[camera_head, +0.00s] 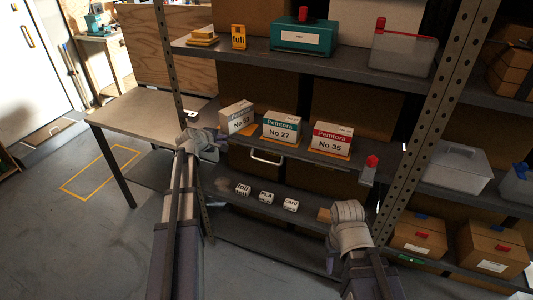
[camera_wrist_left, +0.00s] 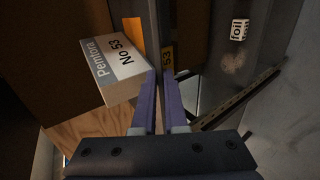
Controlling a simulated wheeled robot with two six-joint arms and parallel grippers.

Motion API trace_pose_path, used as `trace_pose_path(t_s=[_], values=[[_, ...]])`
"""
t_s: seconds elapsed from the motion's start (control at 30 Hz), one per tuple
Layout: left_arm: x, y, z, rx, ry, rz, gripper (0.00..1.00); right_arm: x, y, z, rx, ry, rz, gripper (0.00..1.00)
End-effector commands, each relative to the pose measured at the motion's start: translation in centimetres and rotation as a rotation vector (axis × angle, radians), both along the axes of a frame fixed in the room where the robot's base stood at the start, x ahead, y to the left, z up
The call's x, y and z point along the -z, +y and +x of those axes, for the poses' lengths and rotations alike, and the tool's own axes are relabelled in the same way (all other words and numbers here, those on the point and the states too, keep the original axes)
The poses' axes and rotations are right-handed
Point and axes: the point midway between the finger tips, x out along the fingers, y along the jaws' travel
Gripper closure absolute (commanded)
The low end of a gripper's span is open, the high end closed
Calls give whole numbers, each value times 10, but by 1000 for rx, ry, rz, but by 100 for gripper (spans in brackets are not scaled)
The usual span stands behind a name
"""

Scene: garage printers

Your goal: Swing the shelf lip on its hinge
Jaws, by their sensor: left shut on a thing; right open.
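The shelf lip (camera_wrist_left: 154,25) is a dark strip along the front edge of the middle shelf, beside a yellow tag marked 53 (camera_wrist_left: 168,57). My left gripper (camera_wrist_left: 160,85) is shut on its edge, in front of the Penitora No 53 box (camera_wrist_left: 118,62). In the head view my left gripper (camera_head: 213,141) is at the left end of the middle shelf, and its fingers hide the lip there. My right gripper (camera_head: 347,212) is open, low at the right of the lower shelf, with its fingertips mostly hidden.
Boxes No 27 (camera_head: 282,128) and No 35 (camera_head: 330,140) stand on the middle shelf. A pale handle (camera_head: 266,158) hangs below it. Small labelled blocks (camera_head: 266,198) sit on the lower shelf. A perforated upright (camera_head: 430,120) stands at the right; a table (camera_head: 130,108) is at the left.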

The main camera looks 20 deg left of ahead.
Motion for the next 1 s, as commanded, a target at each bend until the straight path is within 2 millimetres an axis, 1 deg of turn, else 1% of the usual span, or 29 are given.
trace_pose_path(t_s=[0.03, 0.23, 0.7, 1.0], values=[[-3, 0, 1, 2, 11, 1, 100, -5, 0, 0, 0, 0, 0, 50], [-4, 0, 2, 1, 47, 4, 100, -13, 0, 0, 0, 0, 0, 50], [-4, 0, 2, 0, 61, 6, 100, -14, 0, 0, 0, 0, 0, 50], [-9, -1, 6, 2, 118, 9, 100, -29, 0, 0, 0, 0, 0, 50]])
